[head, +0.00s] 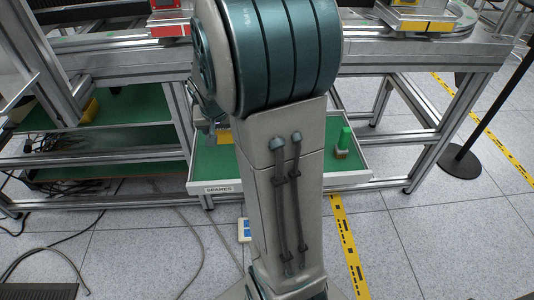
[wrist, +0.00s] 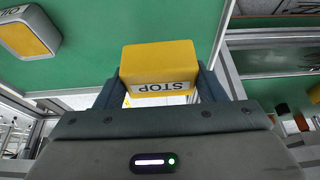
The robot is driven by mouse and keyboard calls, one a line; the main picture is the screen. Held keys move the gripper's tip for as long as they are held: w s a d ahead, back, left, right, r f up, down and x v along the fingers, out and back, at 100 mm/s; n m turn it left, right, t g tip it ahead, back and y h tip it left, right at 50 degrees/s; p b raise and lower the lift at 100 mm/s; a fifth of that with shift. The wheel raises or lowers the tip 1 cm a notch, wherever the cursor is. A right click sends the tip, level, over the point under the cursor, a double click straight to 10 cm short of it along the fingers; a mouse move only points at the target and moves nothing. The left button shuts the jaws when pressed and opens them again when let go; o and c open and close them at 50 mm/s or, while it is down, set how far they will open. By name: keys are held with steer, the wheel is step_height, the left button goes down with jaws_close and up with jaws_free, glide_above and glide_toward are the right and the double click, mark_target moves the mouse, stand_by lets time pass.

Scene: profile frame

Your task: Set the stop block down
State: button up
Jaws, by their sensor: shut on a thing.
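The yellow stop block (wrist: 158,62) is held between the two fingers of my gripper (wrist: 160,88) in the wrist view. Its STOP label faces the camera upside down. A green surface lies behind it; I cannot tell whether the block touches it. In the head view my gripper (head: 209,128) is at the left part of the open drawer marked SPARES (head: 219,189), partly hidden by my arm. A yellow piece (head: 225,136) shows beside it, cut off by my arm.
A green-topped item on a small block (head: 342,143) stands at the drawer's right. A yellow-and-grey labelled item (wrist: 30,34) is at the wrist view's upper left. A green-topped shelf (head: 140,112) is left of the drawer. The drawer's middle is hidden behind my arm.

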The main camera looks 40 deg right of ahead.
step_height(320, 180, down, 10)
steer(key=b, duration=0.3)
steer(key=shift+r, duration=0.1)
steer(key=shift+b, duration=0.3)
steer(key=shift+f, duration=0.2)
steer(key=o, duration=1.1)
steer(key=shift+r, duration=0.15)
steer(key=shift+r, duration=0.25)
steer(key=p+v, duration=0.4)
steer(key=v, duration=0.7)
steer(key=s+a+r+n+y, duration=0.1)
steer(key=s+a+n, duration=0.1)
steer(key=s, duration=0.3)
steer(key=s+a+r+n+g, duration=0.1)
steer(key=s+a+n, duration=0.1)
steer(key=s+a, duration=0.3)
steer(key=s+a+r+n+g+y, duration=0.1)
steer(key=s+a+n, duration=0.2)
steer(key=s+a, duration=0.1)
steer(key=shift+s+a+y, duration=0.15)
steer(key=shift+s+y, duration=0.15)
steer(key=shift+s, duration=0.2)
